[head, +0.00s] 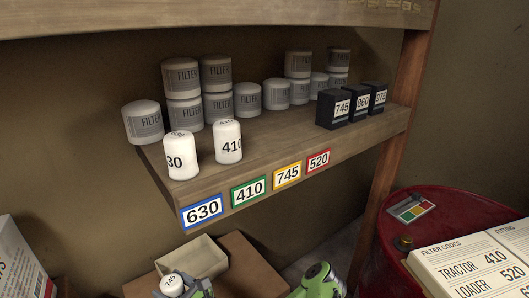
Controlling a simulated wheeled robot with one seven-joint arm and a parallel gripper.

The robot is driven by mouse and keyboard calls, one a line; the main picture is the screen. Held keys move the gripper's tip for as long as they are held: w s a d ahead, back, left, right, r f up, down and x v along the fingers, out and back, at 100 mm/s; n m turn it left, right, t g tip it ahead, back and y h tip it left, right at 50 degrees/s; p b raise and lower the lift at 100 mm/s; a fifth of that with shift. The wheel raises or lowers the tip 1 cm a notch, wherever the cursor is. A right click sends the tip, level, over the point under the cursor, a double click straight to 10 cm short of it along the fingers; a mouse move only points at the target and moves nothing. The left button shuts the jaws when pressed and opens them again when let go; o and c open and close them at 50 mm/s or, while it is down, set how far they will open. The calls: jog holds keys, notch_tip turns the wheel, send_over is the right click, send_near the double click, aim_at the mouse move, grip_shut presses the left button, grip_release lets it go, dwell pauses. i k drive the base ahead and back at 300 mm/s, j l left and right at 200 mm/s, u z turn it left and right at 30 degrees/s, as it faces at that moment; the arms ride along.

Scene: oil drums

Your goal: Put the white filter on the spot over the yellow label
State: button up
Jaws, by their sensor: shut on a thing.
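A white filter (171,284) with a dark number that looks like 745 is at the bottom of the head view, by a cardboard box. My gripper (184,288), with green parts, is shut on it; the lower part of the grip is cut off by the frame edge. The yellow label (287,175) reads 745 and is on the shelf's front edge, between the green 410 and red 520 labels. The shelf spot (272,136) above it is bare.
On the shelf (240,178), two white filters, 630 (182,155) and 410 (228,142), stand over the blue and green labels. Grey filter cans (247,99) and black boxes (342,108) stand behind and right. A red drum (450,212) holds a filter-code board (475,262).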

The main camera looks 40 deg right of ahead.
aim_at(267, 144)
jog(key=k+u, duration=0.4)
jog(key=k+j+u, duration=0.1)
jog(key=k+u, duration=0.3)
jog(key=i, duration=0.05)
